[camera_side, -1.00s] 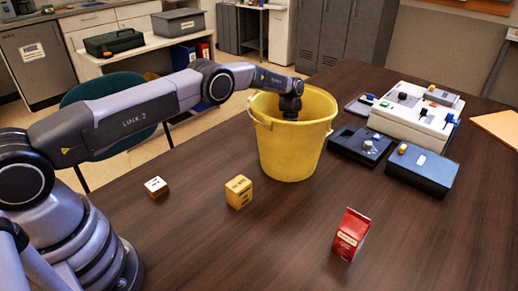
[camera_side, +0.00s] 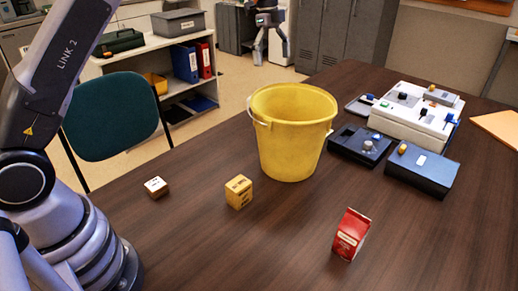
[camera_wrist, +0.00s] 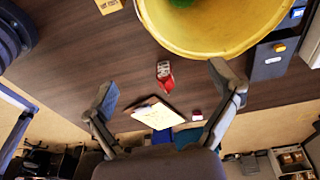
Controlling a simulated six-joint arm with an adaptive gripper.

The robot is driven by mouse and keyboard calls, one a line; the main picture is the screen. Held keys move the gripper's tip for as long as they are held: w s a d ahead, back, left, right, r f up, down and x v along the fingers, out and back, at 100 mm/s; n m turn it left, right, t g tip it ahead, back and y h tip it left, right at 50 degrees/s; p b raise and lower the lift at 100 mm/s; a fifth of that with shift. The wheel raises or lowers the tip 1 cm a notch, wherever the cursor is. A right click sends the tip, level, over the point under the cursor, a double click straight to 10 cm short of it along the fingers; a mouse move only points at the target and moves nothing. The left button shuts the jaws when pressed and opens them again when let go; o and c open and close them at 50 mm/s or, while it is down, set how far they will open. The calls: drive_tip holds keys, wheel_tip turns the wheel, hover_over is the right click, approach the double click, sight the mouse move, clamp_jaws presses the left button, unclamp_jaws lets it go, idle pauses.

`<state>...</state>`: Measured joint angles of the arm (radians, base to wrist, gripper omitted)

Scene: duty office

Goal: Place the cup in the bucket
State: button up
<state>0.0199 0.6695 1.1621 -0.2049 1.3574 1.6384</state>
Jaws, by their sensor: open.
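The yellow bucket (camera_side: 290,135) stands upright on the dark table in the side view; its inside is hidden there. In the wrist view the bucket (camera_wrist: 215,50) fills the top, and a green thing (camera_wrist: 181,3) shows inside it, cut by the frame edge. It may be the cup, but too little shows to tell. No cup shows elsewhere. My gripper (camera_wrist: 167,86) is open with nothing between its fingers. In the side view it hangs high above and behind the bucket, clear of its rim.
A small white box (camera_side: 157,187), a yellow box (camera_side: 239,192) and a red carton (camera_side: 351,235) stand in front of the bucket. Dark control boxes (camera_side: 422,172) and a white device (camera_side: 415,115) stand to its right.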

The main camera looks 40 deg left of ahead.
drive_tip(key=s+a+r+n+t+y, duration=0.1)
drive_tip(key=s+r+n+t, duration=0.1)
drive_tip(key=s+r+n, duration=0.5)
drive_tip(key=s+a+r+n+t, duration=0.15)
drive_tip(key=s+r, duration=0.25)
drive_tip(key=s, duration=0.7)
drive_tip(key=s+a+f+n+t, duration=0.1)
drive_tip(key=s+f+n, duration=0.1)
drive_tip(key=s+n, duration=0.3)
drive_tip(key=s+a+f+n+t+y, duration=0.1)
drive_tip(key=s+n, duration=0.4)
drive_tip(key=s, duration=0.8)
drive_tip(key=shift+s+a+f+t, duration=0.25)
drive_tip(key=shift+f+t, duration=0.1)
drive_tip(key=shift+f, duration=0.55)
